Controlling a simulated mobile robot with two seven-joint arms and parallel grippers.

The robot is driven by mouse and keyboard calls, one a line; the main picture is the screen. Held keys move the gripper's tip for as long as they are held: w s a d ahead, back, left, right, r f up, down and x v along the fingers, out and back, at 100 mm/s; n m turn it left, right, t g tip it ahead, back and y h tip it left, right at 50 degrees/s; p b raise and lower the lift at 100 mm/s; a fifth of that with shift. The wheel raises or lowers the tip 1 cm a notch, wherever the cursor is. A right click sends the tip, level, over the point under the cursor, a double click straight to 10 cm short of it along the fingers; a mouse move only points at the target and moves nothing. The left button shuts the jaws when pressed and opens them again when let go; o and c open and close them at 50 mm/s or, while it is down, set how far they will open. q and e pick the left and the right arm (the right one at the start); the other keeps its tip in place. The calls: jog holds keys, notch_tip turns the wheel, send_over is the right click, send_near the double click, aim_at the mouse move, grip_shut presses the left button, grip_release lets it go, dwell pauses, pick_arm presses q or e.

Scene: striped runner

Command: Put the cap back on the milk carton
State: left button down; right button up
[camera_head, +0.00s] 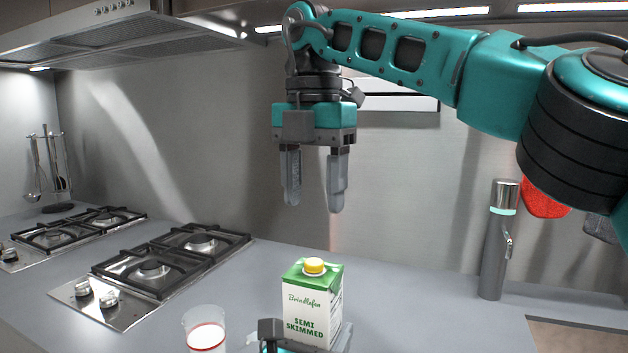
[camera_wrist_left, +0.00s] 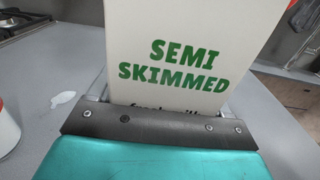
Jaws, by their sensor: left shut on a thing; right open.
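The milk carton (camera_head: 312,303) is white and green and stands upright on the grey counter. A yellow cap (camera_head: 314,266) sits on top of it; I cannot tell how tightly. My left gripper (camera_head: 300,346) is low in front of the carton and shut on it; in the left wrist view the carton (camera_wrist_left: 175,65) fills the space between the fingers. My right gripper (camera_head: 315,182) is open and empty, pointing down, well above the cap. The carton's lower part is hidden by my left gripper.
A cup with a red band (camera_head: 206,332) stands left of the carton. Gas hobs (camera_head: 150,268) lie further left. A tall grey tap or flask (camera_head: 497,240) stands at the right, near a counter edge. A small white spill (camera_wrist_left: 62,99) lies beside the carton.

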jog(key=shift+r, duration=1.7)
pick_arm(q)
grip_release()
jog(key=v, duration=1.3)
jog(key=shift+p, duration=0.3)
pick_arm(e)
jog(key=shift+r, duration=0.3)
pick_arm(q)
jog(key=shift+f, duration=0.1)
